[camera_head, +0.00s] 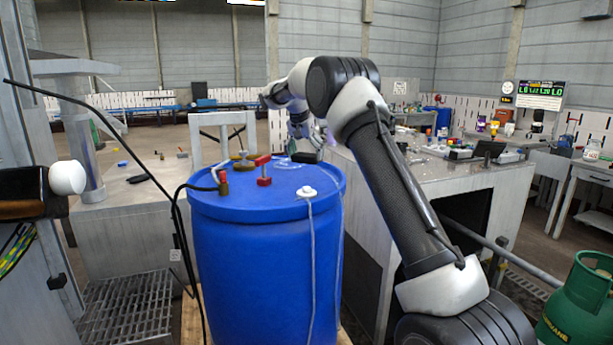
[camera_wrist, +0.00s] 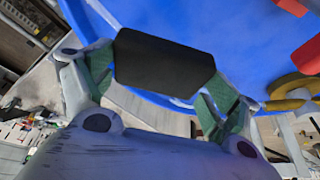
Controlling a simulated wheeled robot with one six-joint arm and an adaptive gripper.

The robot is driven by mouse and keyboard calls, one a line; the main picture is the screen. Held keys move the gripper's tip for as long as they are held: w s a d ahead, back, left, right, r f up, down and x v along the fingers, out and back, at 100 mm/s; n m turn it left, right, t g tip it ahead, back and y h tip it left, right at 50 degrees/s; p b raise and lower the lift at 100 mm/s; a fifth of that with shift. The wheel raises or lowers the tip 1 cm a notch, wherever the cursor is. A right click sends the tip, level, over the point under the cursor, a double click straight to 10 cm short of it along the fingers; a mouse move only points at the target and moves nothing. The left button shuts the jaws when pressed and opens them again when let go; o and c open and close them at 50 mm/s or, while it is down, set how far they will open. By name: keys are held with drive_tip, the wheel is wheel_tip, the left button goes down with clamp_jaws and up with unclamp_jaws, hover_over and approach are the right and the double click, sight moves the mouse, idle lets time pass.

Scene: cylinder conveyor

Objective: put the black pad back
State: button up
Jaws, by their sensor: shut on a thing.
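The black pad (camera_wrist: 163,66) sits between the two green-lined fingers of my gripper (camera_wrist: 158,88) in the wrist view. The gripper is shut on it. In the head view my gripper (camera_head: 304,142) reaches the far right rim of the blue drum (camera_head: 262,265). The dark pad (camera_head: 306,157) shows there at its tip, low over the drum's lid. I cannot tell whether the pad touches the lid. The blue lid also fills the background behind the pad in the wrist view (camera_wrist: 230,35).
A red fitting (camera_head: 264,180), a brass fitting (camera_head: 245,160) and a white cap (camera_head: 307,192) with a hose stand on the lid. A cluttered workbench (camera_head: 450,180) lies to the right. A green gas cylinder (camera_head: 582,305) stands at the lower right.

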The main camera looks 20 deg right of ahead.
wheel_tip(320, 180, down, 7)
drive_tip(key=shift+r, duration=0.15)
idle(0.4)
drive_tip(key=o, duration=0.9)
drive_tip(key=shift+c, duration=0.2)
